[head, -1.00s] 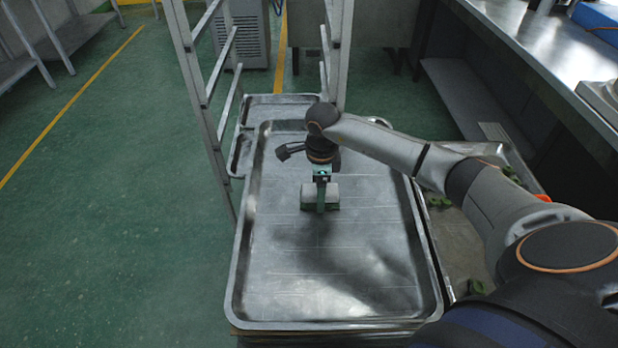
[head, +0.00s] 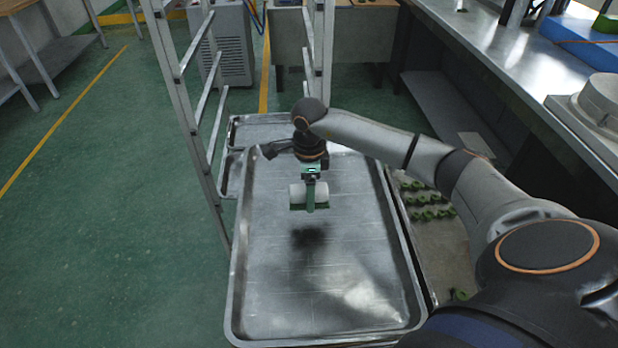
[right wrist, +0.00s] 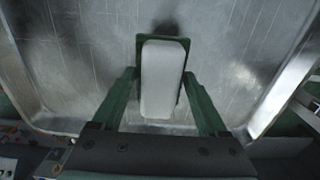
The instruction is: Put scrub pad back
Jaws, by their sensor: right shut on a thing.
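The scrub pad (head: 296,195), pale with a green layer, is in my right gripper (head: 310,198), above the large metal tray (head: 290,275). A dark shadow lies on the tray below the pad. In the right wrist view the pad's pale face (right wrist: 162,78) sits between the green fingers of my right gripper (right wrist: 160,85), with the tray floor behind it. My left gripper is not in view.
A metal rack frame (head: 190,110) stands behind the tray on the left. Smaller trays (head: 262,128) lie behind it. A tray with several green parts (head: 425,200) is at the right. A steel counter (head: 530,75) runs along the right. Green floor at left is clear.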

